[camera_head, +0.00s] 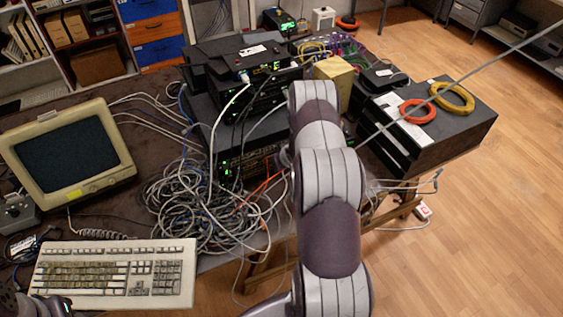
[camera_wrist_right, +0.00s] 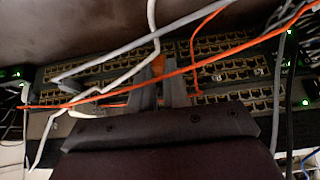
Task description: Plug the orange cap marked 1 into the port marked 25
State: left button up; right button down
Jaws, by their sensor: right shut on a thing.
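In the right wrist view, my right gripper (camera_wrist_right: 162,82) is shut on a small orange cap (camera_wrist_right: 159,63), of which only a bit shows between the fingertips. The fingers point at a rack panel with rows of network ports (camera_wrist_right: 222,72). The marking 1 and the port number 25 are too small to read, and I cannot tell whether the cap touches a port. In the head view, my right arm hides its gripper. A dark part at the lower left corner seems to be my left gripper (camera_head: 36,304), cut off by the frame edge.
An orange cable (camera_wrist_right: 120,90) and white cables (camera_wrist_right: 152,30) cross before the ports and pass near the fingers. In the head view, a heap of grey cables (camera_head: 190,195), a keyboard (camera_head: 115,272) and a monitor (camera_head: 65,155) fill the table left of my arm.

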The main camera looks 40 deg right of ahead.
jog(key=shift+w+d+p, duration=0.15)
jog(key=shift+w+p, duration=0.45)
jog(key=shift+w, duration=0.15)
dwell(1.2)
jog(key=c, duration=1)
grip_release()
jog(key=shift+c, duration=0.2)
jog(key=shift+r, duration=0.1)
jog(key=v, duration=1.2)
jog(key=shift+s+r, duration=0.15)
jog(key=shift+s, duration=0.05)
